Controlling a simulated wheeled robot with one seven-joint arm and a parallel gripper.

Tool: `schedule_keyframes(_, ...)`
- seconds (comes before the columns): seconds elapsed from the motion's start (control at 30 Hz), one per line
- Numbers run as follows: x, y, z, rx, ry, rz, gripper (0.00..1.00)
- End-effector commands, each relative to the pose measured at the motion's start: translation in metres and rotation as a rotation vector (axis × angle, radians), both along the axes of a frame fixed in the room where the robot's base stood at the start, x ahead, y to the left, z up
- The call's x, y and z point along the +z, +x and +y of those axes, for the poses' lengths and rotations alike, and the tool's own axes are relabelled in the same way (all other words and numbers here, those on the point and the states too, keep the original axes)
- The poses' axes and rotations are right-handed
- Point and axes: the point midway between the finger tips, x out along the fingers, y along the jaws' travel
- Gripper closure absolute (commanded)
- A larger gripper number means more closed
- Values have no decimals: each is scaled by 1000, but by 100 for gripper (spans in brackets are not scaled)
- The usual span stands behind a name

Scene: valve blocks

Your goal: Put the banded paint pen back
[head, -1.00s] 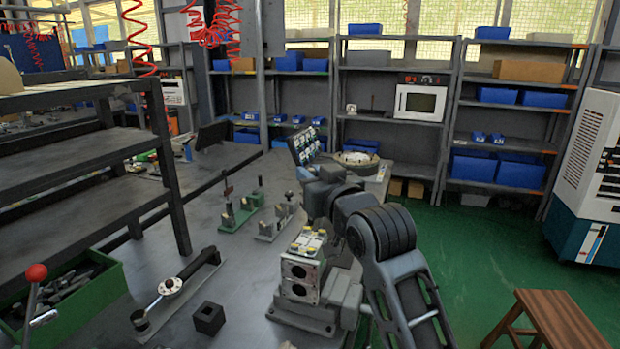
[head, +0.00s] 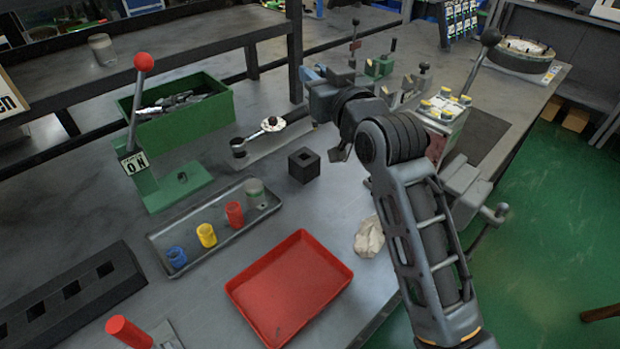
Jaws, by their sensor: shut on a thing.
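My gripper (head: 340,153) shows only in small part below my wrist, above the bench and to the right of a small black block. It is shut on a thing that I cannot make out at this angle. I cannot pick out a banded paint pen anywhere. The small black block (head: 304,166) has a square hole in its top and stands on the bench. A long black rack (head: 70,297) with several square holes lies at the lower left. I see no pen standing in its holes.
A grey tray (head: 219,231) holds blue, yellow and red cups and a clear one. A red tray (head: 290,287) and a crumpled cloth (head: 369,237) lie in front. A green bin (head: 178,112), a red-knobbed lever (head: 143,62) and a valve block (head: 443,107) stand around my arm.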

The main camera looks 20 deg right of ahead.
Motion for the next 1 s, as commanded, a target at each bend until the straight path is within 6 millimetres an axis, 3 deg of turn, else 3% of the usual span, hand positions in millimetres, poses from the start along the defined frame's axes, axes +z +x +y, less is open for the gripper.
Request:
schedule_keyframes(0.03, -10, 3, 11, 20, 1, -1, 100)
schedule_keyframes(0.2, -24, 8, 25, 46, 2, 1, 100)
schedule_keyframes(0.5, -72, 8, 25, 46, 1, 1, 100)
schedule_keyframes(1.0, -116, 7, 25, 45, 2, -1, 100)
